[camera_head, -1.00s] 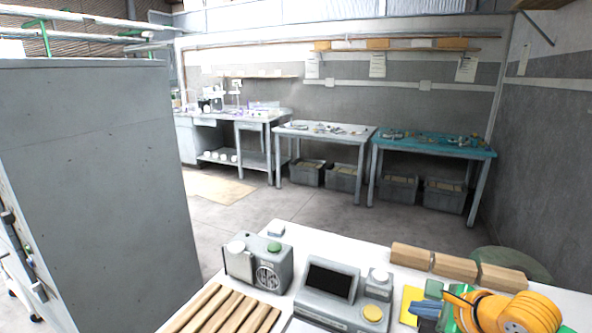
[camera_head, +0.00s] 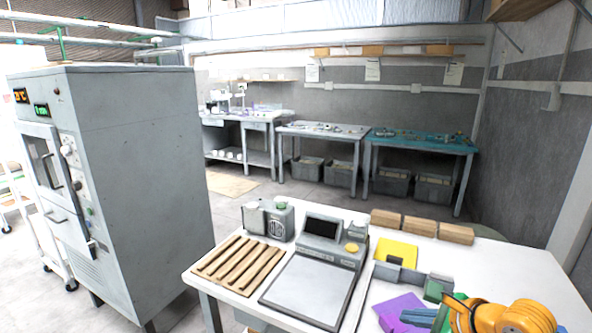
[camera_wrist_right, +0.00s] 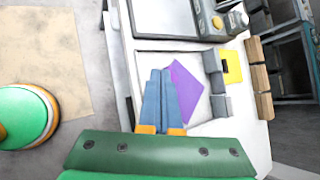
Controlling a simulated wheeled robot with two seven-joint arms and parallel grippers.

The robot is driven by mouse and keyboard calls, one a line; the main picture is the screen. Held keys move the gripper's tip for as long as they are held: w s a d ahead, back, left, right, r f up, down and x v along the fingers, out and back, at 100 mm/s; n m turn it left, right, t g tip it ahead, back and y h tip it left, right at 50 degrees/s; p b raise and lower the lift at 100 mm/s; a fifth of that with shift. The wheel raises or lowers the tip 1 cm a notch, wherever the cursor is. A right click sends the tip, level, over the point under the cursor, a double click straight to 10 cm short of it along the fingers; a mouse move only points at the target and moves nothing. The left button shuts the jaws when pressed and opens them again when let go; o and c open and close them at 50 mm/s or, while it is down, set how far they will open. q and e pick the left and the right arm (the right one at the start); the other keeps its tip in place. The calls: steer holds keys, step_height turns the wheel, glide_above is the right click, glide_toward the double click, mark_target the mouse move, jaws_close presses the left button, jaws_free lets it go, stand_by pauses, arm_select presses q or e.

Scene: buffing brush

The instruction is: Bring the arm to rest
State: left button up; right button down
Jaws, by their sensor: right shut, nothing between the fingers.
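My right arm, orange and green, comes in at the bottom right of the head view. Its right gripper (camera_head: 412,318) has blue fingers and is over the purple sheet (camera_head: 392,306) at the near part of the white table (camera_head: 490,272). In the right wrist view the blue fingers of the right gripper (camera_wrist_right: 163,80) lie side by side, shut and empty, in front of the purple sheet (camera_wrist_right: 187,90). I cannot tell how high they are above the table. My left gripper is not in view.
On the table are a yellow sheet (camera_head: 396,250), grey blocks (camera_head: 388,268), a flat-topped grey device (camera_head: 310,285), wooden strips (camera_head: 240,262) and wooden blocks (camera_head: 418,227). A tall grey cabinet (camera_head: 140,160) stands on the left. The table's right part is clear.

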steer(key=w+a+f+m+y, duration=0.2)
steer(key=a+f+m+y, duration=0.5)
steer(key=m, duration=0.3)
steer(key=s+d+f+m+t+h, duration=0.1)
steer(key=s+d+f+m+h, duration=0.1)
steer(key=f+m, duration=0.45)
steer(key=s+d+f+m+t+h, duration=0.1)
steer(key=s+d+f+m+h, duration=0.15)
steer(key=f+m, duration=0.4)
steer(key=s+d+f+m+t+h, duration=0.1)
steer(key=f+m+h, duration=0.2)
steer(key=f+m, duration=0.4)
steer(key=s+d+f+m+g+h, duration=0.25)
steer(key=s+f+m+g, duration=0.25)
steer(key=s+f+m, duration=0.95)
steer(key=s+a+f+g, duration=0.2)
steer(key=s, duration=0.8)
steer(key=s+a+f+g, duration=0.1)
steer(key=s+a+g, duration=0.1)
steer(key=s, duration=0.7)
steer(key=shift+s+a+f+g+h, duration=0.3)
steer(key=shift+s+f+g, duration=0.1)
steer(key=shift+g, duration=0.4)
steer(key=shift+m, duration=0.25)
